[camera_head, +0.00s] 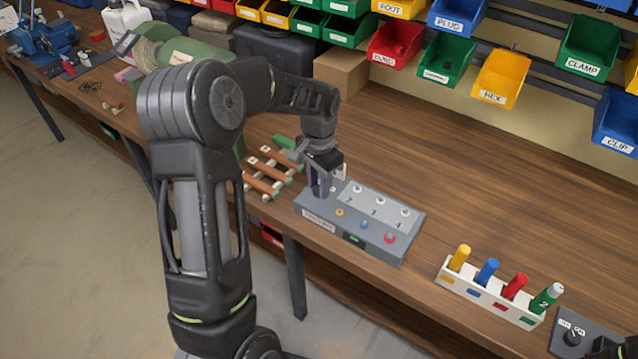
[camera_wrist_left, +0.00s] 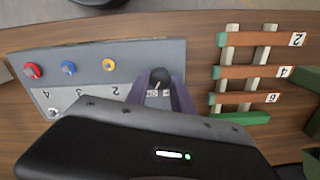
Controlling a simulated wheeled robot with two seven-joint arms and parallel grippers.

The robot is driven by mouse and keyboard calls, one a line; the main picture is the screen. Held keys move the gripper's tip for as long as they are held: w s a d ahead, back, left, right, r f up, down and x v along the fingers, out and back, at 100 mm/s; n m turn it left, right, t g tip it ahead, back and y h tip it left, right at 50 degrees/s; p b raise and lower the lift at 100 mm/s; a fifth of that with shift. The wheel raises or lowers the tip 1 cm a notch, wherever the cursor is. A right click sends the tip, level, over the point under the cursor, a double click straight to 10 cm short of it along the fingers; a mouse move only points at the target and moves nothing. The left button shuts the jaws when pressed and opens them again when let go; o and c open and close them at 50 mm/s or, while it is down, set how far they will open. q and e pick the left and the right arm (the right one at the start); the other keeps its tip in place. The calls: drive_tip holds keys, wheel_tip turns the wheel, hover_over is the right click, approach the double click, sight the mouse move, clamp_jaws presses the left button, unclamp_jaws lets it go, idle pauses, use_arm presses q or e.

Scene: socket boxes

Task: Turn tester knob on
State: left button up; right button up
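The grey tester box (camera_head: 379,240) lies near the front edge of the bench, with numbered spots, coloured buttons and a label. Its black knob (camera_wrist_left: 160,76) shows in the left wrist view, with small lettering beside it that is too small to read surely. My left gripper (camera_head: 319,188) points down at the box's left end and hides the knob in the head view. Its purple fingers (camera_wrist_left: 161,92) stand on either side of the knob with a gap between them; contact is not clear.
A rack with orange bars (camera_head: 262,183) lies close left of the box. A white holder with coloured cylinders (camera_head: 490,296) stands to the right, then a dark box with a knob (camera_head: 573,336). A cardboard box (camera_head: 342,70) and bins are behind. Bare wood lies behind the tester.

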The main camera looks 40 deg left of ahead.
use_arm(q)
drive_tip(key=o, duration=0.4)
drive_tip(key=shift+o, duration=0.2)
wheel_tip(320, 180, up, 8)
drive_tip(key=shift+f+b, duration=0.1)
drive_tip(key=shift+b, duration=0.5)
drive_tip(key=shift+s, duration=0.1)
